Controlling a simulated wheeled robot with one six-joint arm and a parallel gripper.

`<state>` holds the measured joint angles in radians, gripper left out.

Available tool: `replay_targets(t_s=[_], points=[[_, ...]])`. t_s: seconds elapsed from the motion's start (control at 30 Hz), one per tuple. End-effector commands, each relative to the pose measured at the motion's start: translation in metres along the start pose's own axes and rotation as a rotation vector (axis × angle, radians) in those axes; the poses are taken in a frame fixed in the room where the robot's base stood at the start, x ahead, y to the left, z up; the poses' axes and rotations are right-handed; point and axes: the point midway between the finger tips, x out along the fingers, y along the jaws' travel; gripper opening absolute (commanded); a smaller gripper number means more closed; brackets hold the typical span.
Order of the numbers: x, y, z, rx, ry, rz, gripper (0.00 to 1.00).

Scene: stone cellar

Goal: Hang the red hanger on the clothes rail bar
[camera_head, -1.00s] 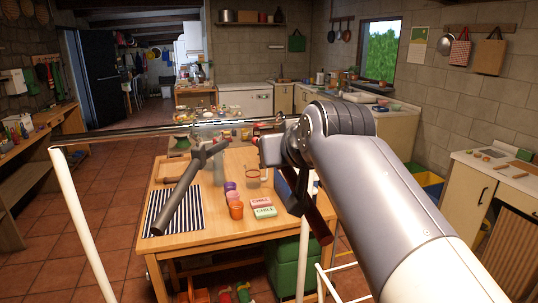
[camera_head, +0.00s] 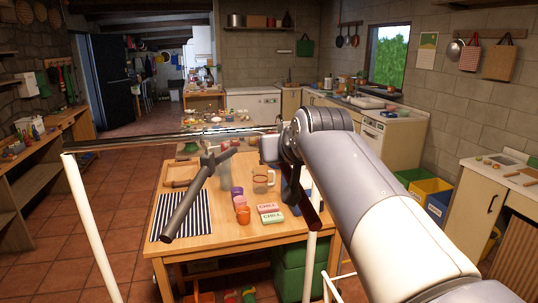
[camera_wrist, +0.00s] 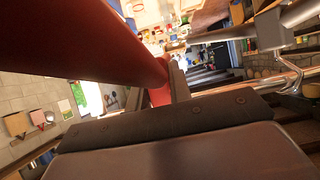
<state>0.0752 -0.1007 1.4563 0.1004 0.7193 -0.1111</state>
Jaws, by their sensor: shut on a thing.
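The clothes rail bar (camera_head: 120,143) is a thin chrome bar on white posts, crossing the head view above the table. A grey hanger (camera_head: 187,205) is on the bar, seen nearly edge-on. My gripper (camera_head: 291,180) is at the bar's right part, shut on the red hanger (camera_head: 308,211). The red hanger's dark red end slopes down to the right; its hook cannot be made out. In the wrist view the red hanger (camera_wrist: 95,40) fills the upper left, and the chrome bar (camera_wrist: 285,82) and the grey hanger's hook show at the right. I cannot tell whether the red hanger touches the bar.
A wooden table (camera_head: 235,240) stands behind the rail, with a striped mat (camera_head: 182,216), a glass mug (camera_head: 262,182), cups and small boxes. White rail posts (camera_head: 92,225) stand left and right. The tiled floor left of the table is clear.

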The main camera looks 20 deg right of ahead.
Motion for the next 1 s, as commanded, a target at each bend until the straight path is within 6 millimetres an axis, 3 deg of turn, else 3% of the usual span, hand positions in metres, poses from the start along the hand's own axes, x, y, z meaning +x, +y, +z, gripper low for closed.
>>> replay_targets(t_s=[0.6, 1.0], points=[[0.036, 0.0, -0.003, 0.0, -0.001, 0.0, 0.0], [0.046, 0.0, -0.001, 0.0, 0.0, 0.0, 0.0]])
